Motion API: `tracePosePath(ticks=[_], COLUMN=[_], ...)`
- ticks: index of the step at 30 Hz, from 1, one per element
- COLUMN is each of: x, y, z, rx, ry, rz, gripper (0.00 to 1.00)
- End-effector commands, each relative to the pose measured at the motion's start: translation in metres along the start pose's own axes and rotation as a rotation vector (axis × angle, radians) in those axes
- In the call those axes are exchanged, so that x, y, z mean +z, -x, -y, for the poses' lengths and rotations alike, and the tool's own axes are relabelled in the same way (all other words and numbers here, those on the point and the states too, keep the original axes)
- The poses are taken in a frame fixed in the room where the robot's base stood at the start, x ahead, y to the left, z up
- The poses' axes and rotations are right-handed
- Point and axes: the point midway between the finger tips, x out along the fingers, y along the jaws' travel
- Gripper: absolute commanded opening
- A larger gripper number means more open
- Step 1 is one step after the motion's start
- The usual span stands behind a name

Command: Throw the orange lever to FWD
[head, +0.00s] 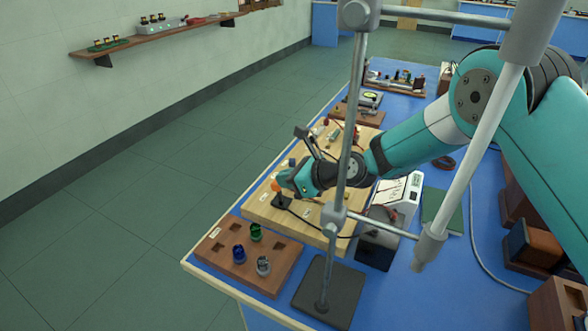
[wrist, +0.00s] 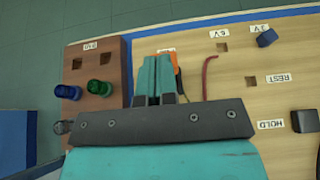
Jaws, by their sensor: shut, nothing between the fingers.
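The orange lever (head: 275,186) stands on a small black base (head: 283,202) near the left edge of the wooden board. In the wrist view a sliver of the orange lever (wrist: 176,66) shows along the right side of the fingers. My gripper (head: 286,181) is shut and empty, with its fingertips right beside the lever; I cannot tell whether they touch it. In the wrist view my gripper's teal fingers (wrist: 155,60) lie side by side and hide most of the lever. A white label (wrist: 166,50) at the fingertips is mostly covered and unreadable.
The wooden board (wrist: 215,72) carries labels, sockets and a red wire (wrist: 208,70). A brown tray (head: 218,256) with green, blue and grey knobbed pieces sits in front. A metal stand (head: 325,292) rises close to my arm. A white-topped meter (head: 402,192) is right of the board.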

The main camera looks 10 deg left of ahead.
Motion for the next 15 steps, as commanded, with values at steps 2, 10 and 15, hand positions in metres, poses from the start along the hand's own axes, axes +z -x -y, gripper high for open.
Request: tracePosePath(ticks=[2,10,15], x=[0.0036,0.0053,0.0087], y=[-0.0026,-0.0087,-0.0071], z=[-0.0062,-0.0117,-0.0117], rx=[0.002,0.006,0.007], ry=[0.001,0.005,0.005], rz=[0.0,0.001,0.001], gripper=[0.0,0.0,0.0])
